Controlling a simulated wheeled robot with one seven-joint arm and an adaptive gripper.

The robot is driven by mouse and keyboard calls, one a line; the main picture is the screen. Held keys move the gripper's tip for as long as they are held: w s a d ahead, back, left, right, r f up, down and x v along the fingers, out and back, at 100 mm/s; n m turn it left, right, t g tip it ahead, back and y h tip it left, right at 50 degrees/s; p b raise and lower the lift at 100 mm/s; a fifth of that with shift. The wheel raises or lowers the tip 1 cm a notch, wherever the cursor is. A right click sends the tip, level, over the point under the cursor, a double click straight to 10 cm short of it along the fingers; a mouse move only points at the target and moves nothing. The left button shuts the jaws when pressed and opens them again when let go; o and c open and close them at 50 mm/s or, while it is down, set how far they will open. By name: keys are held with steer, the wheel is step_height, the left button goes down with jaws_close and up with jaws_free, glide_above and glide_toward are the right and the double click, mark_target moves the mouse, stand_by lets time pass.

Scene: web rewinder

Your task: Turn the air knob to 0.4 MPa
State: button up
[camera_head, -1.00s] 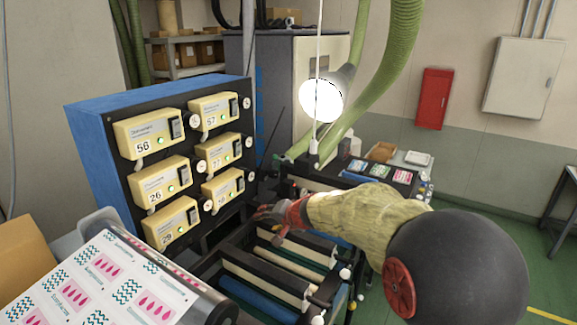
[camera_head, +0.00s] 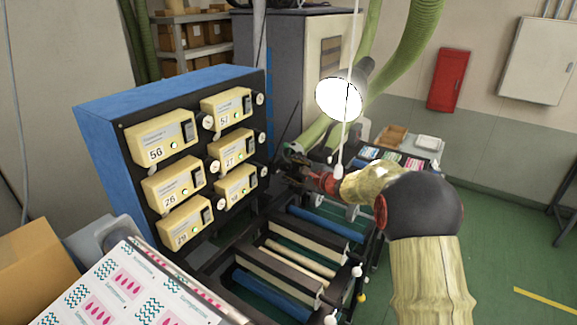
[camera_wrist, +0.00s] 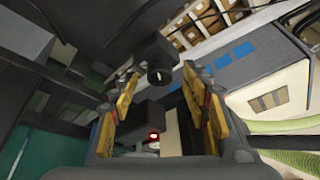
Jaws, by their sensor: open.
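The blue-sided control panel (camera_head: 163,98) carries yellow numbered units, small round white-faced gauges (camera_head: 214,166) and dark knobs along its right edge. The lowest right knob (camera_head: 264,171) is closest to my gripper (camera_head: 287,172), which is just to its right. In the wrist view, a round black knob (camera_wrist: 160,76) lies ahead, between and beyond the tips of my gripper's yellow-brown fingers (camera_wrist: 160,88). The fingers are apart and hold nothing; I cannot tell whether they touch the knob. The gauge readings are too small to read.
Machine rollers (camera_head: 285,262) lie below my arm. A hanging lamp (camera_head: 340,97) with a cord is close above my wrist. A printed web (camera_head: 130,290) is at lower left. A table with trays (camera_head: 395,137) stands behind. Green floor is free at right.

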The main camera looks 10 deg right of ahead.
steer(key=shift+p+x, duration=0.3)
steer(key=shift+x, duration=0.95)
steer(key=shift+c, duration=0.4)
steer(key=c, duration=1.1)
